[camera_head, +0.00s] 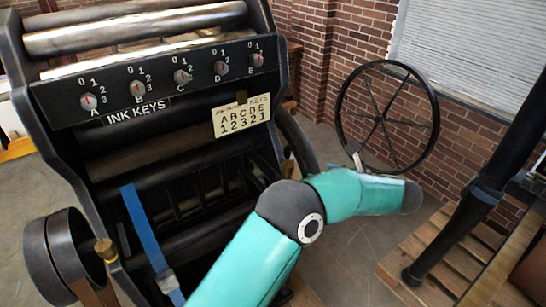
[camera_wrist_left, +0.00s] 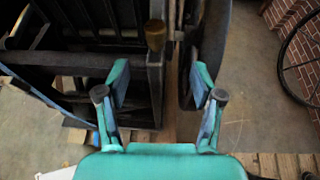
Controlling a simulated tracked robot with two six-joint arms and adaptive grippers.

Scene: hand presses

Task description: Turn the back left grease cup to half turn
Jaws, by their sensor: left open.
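A brass-brown grease cup (camera_wrist_left: 155,35) stands upright on the press frame, ahead of my left gripper (camera_wrist_left: 160,82) in the left wrist view. The gripper's two teal fingers are spread, with nothing between them, and the cup is beyond and apart from them. What looks like the same cup (camera_head: 288,168) shows on the right side of the press in the head view. Another brass cup (camera_head: 106,250) is at the press's near left corner. My teal left arm hides part of the press, and its gripper is mostly hidden in the head view. My right gripper is not seen.
The ink key panel (camera_head: 160,80) spans the press (camera_head: 75,165). A dark wheel (camera_wrist_left: 187,75) sits close right of the cup in the wrist view. A large spoked wheel (camera_head: 433,125) stands by the brick wall. A wooden pallet (camera_head: 440,255) lies at right.

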